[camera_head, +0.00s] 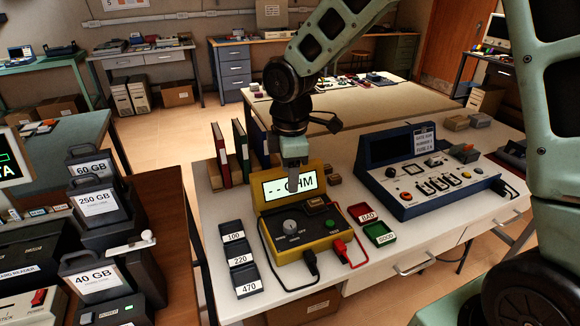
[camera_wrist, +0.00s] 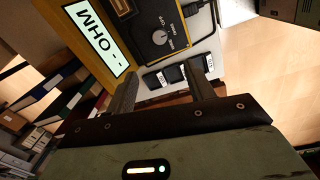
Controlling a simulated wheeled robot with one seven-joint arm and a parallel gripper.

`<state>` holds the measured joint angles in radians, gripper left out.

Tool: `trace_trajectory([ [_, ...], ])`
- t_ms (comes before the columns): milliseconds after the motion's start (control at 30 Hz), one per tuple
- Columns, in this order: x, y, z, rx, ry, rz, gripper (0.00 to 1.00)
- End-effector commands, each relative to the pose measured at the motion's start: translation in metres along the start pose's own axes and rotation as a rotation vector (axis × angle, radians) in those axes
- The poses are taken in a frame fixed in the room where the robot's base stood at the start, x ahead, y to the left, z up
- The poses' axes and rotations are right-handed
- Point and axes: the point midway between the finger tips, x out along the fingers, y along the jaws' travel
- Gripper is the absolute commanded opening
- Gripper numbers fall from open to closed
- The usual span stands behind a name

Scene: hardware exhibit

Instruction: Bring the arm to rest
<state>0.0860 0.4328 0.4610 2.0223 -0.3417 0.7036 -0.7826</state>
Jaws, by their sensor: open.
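My arm reaches in from the upper right of the head view. My gripper (camera_head: 294,178) points down over the yellow ohm meter (camera_head: 322,245), in front of its lit display, which reads "-- OHM". In the wrist view my gripper (camera_wrist: 162,75) has its two fingers apart with nothing between them. The meter (camera_wrist: 165,38) lies beyond the fingers there, with its knob and tilted display in view. I cannot tell whether the fingers touch the meter.
Labelled trays (camera_head: 240,262) stand left of the meter. Red and green bins (camera_head: 378,233) and a blue test panel (camera_head: 425,175) are to its right. Upright binders (camera_head: 222,155) stand behind it at the left. The table's front right is clear.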

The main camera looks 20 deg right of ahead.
Motion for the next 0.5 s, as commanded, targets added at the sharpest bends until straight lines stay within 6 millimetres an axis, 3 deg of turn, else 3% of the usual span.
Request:
trace_trajectory([
  [167,-0.0099,0.0001,0.0001,0.0,0.001,0.0,0.53],
  [500,-0.0101,-0.0001,0.0,0.0,0.001,0.0,0.53],
])
